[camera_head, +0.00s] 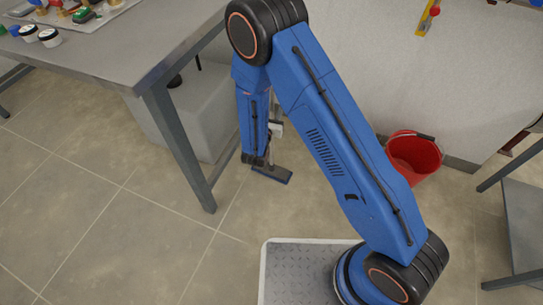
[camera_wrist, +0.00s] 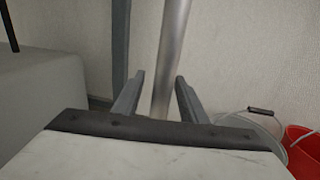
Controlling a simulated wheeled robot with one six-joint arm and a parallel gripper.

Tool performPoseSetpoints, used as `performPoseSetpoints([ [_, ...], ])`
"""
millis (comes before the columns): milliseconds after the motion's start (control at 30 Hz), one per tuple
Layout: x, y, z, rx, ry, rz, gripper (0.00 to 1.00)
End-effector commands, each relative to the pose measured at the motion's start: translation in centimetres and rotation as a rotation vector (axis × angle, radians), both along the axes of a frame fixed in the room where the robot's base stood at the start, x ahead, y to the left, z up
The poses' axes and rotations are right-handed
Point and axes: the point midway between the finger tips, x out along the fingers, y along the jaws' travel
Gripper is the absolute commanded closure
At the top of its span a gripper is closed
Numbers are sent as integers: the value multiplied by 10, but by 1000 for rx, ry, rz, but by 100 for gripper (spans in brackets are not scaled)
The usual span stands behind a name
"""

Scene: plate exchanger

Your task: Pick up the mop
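The mop's grey metal handle (camera_wrist: 174,50) stands nearly upright in the wrist view, tilted slightly. My gripper (camera_wrist: 158,90) is open, with one finger on each side of the handle and visible gaps between. The handle's lower part is hidden behind the gripper's body. In the head view, a dark flat mop head (camera_head: 272,175) rests on the floor behind my arm. My blue arm hides most of the gripper and handle there.
A red bucket (camera_head: 414,157) stands by the wall; a pale bucket (camera_wrist: 257,125) is beside it in the wrist view. A grey box (camera_head: 190,122) sits under the metal table (camera_head: 130,50), whose leg (camera_head: 182,150) is near my arm. Another table (camera_head: 522,215) stands right. Floor at left is clear.

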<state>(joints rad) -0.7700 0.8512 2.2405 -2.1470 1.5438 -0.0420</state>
Motion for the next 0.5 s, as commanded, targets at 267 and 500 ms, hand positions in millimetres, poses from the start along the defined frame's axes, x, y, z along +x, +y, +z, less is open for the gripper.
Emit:
performPoseSetpoints([
  [267,0,0,0,0,0,0,100],
  [500,-1,0,0,0,0,0,100],
])
